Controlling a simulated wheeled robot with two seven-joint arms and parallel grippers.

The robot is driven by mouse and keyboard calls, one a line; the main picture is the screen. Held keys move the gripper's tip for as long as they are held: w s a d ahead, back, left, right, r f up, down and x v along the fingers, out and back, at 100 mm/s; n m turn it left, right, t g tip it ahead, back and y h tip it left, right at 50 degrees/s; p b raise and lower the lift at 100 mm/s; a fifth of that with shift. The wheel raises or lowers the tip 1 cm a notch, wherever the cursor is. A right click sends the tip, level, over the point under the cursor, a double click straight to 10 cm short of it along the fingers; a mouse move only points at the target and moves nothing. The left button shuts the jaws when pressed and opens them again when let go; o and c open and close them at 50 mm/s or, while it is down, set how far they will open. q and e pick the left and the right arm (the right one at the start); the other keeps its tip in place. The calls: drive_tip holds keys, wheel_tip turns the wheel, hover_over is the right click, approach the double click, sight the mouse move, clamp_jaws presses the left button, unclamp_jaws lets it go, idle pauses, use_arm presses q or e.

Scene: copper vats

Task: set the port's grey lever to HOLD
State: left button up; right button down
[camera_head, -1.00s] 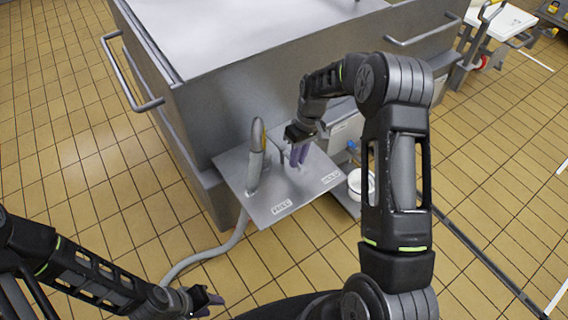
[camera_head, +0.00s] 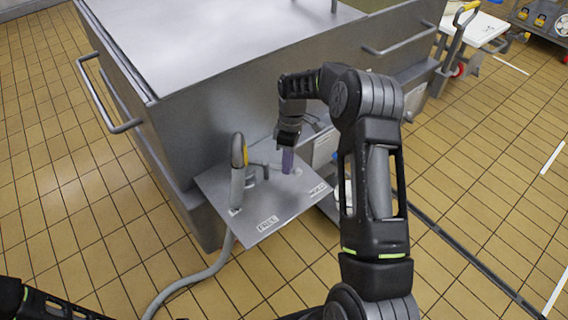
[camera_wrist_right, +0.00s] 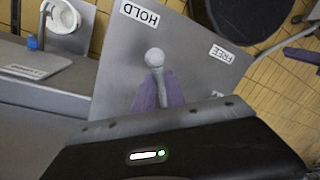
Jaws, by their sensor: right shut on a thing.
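The grey lever (camera_wrist_right: 154,58), with a round knob at its end, rises over the grey plate in the right wrist view. The plate (camera_head: 215,185) carries a HOLD label (camera_head: 317,190) and a FREE label (camera_head: 268,223). In the wrist view the knob is between the HOLD label (camera_wrist_right: 139,14) and the FREE label (camera_wrist_right: 221,54), nearer HOLD. My right gripper (camera_head: 288,162) is shut on the lever, its purple fingers (camera_wrist_right: 158,92) on both sides below the knob. In the head view the fingers mostly hide the lever. My left gripper is out of view.
A hose nozzle with a yellow part (camera_head: 238,170) stands on the plate's left side, close to the lever. Its grey hose (camera_head: 190,283) runs down to the floor. The big metal vat (camera_head: 200,120) rises behind the plate. Open tiled floor lies left and right.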

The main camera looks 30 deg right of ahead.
drive_tip(key=shift+d, duration=0.1)
drive_tip(key=c, duration=1.4)
unclamp_jaws()
drive_tip(key=shift+w+d+r, duration=0.15)
drive_tip(key=shift+w+r, duration=0.05)
drive_tip(key=shift+r, duration=1.1)
drive_tip(key=shift+w+d+r, duration=0.15)
drive_tip(key=shift+d+r, duration=0.05)
drive_tip(key=shift+r, duration=1.05)
drive_tip(key=shift+w+d+r, duration=0.15)
drive_tip(key=shift+w+r, duration=0.05)
drive_tip(key=shift+r, duration=1.1)
